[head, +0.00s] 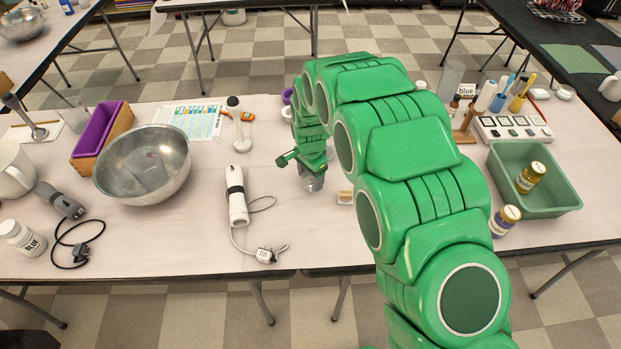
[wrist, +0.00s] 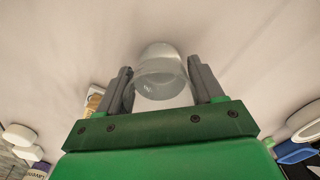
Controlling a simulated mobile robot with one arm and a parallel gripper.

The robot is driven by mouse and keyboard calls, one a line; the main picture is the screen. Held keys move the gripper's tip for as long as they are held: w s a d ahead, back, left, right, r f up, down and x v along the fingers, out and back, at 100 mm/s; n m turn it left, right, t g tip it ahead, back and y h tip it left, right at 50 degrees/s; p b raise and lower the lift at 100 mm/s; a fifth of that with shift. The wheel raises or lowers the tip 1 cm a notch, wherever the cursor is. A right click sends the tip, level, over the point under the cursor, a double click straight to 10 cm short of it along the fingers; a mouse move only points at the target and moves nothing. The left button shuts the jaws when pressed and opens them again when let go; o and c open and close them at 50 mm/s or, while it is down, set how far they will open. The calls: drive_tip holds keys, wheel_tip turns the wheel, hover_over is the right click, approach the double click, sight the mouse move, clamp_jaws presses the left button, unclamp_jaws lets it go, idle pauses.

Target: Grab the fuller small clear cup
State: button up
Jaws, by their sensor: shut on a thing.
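A small clear cup (wrist: 160,75) is between the two grey fingers of my gripper (wrist: 160,88) in the wrist view. The fingers are shut on its sides. In the head view the clear cup (head: 313,183) shows just below my green gripper (head: 305,163), over the middle of the table. The cup looks upright. How much it holds is hard to tell, and I cannot tell whether it touches the table. No second small clear cup is clearly visible; my arm hides part of the table.
A small soap piece on a dish (head: 345,197) is right of the cup. A white stick blender (head: 237,195) with its cord lies to the left. A steel bowl (head: 120,160) is farther left. A green bin (head: 560,195) with a jar stands at the right.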

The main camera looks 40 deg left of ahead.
drive_tip(key=shift+r, duration=0.25)
drive_tip(key=shift+r, duration=1.4)
drive_tip(key=shift+s+d+r, duration=0.5)
drive_tip(key=shift+d+r, duration=0.2)
drive_tip(key=shift+r, duration=0.3)
drive_tip(key=shift+s+d+r, duration=0.5)
drive_tip(key=shift+d+r, duration=0.15)
drive_tip(key=shift+r, duration=0.4)
drive_tip(key=shift+s+d+r, duration=0.5)
drive_tip(key=shift+d+r, duration=0.2)
drive_tip(key=shift+r, duration=0.3)
drive_tip(key=shift+s+d+r, duration=0.6)
drive_tip(key=shift+s+d, duration=0.3)
drive_tip(key=shift+d, duration=0.25)
drive_tip(key=shift+s+d+r, duration=0.55)
drive_tip(key=shift+s+d, duration=0.3)
drive_tip(key=shift+d, duration=0.3)
drive_tip(key=shift+s+d+r, duration=0.6)
drive_tip(key=shift+s+d, duration=0.3)
drive_tip(key=shift+d, duration=0.25)
